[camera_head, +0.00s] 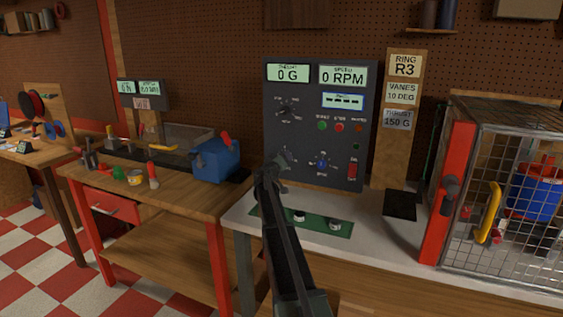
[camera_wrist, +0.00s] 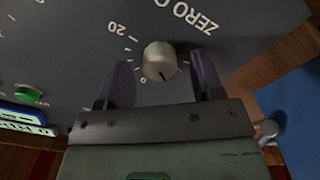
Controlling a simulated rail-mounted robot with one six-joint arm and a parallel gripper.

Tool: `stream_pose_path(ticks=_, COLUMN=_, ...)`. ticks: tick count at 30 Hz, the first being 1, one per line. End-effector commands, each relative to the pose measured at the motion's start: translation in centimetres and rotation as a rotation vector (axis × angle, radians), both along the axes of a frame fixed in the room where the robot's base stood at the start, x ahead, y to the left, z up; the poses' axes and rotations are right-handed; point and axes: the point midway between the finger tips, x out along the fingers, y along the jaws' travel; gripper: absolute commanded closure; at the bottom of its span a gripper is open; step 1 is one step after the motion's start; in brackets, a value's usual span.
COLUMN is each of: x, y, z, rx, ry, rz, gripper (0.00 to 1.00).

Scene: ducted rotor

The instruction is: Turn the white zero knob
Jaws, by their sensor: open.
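The white zero knob (camera_wrist: 160,61) is on the dark control panel (camera_head: 315,120), with "ZERO", "20" and "0" printed around it. It is round and pale grey-white in the wrist view, with a dark pointer mark near its lower edge. My gripper (camera_wrist: 163,66) is open, with one dark finger on each side of the knob and a visible gap to each. The panel displays read 0 G (camera_head: 288,74) and 0 RPM (camera_head: 343,76).
A blue knob (camera_head: 322,163) and a red switch (camera_head: 352,171) sit right of my gripper. A black selector knob (camera_head: 286,108) is above it. A green mat (camera_head: 325,226) with small pale parts lies below. A wire cage (camera_head: 510,180) stands at the right.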

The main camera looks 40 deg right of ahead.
Motion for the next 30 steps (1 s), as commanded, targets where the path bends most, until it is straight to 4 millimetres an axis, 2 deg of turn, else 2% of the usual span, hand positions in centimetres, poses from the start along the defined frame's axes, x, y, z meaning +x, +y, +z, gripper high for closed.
stream_pose_path(ticks=5, x=-0.6, y=0.9, z=0.0, rx=0.000, ry=0.000, rz=0.001, gripper=0.39)
stream_pose_path(ticks=8, x=-1.5, y=2.5, z=0.0, rx=0.000, ry=0.000, rz=0.003, gripper=0.39)
stream_pose_path(ticks=15, x=-4.6, y=7.7, z=0.0, rx=0.000, ry=0.000, rz=0.001, gripper=0.39)
stream_pose_path(ticks=18, x=-5.3, y=9.1, z=0.0, rx=0.000, ry=0.000, rz=0.001, gripper=0.39)
stream_pose_path(ticks=30, x=-5.4, y=9.4, z=0.0, rx=0.000, ry=0.000, rz=0.000, gripper=0.39)
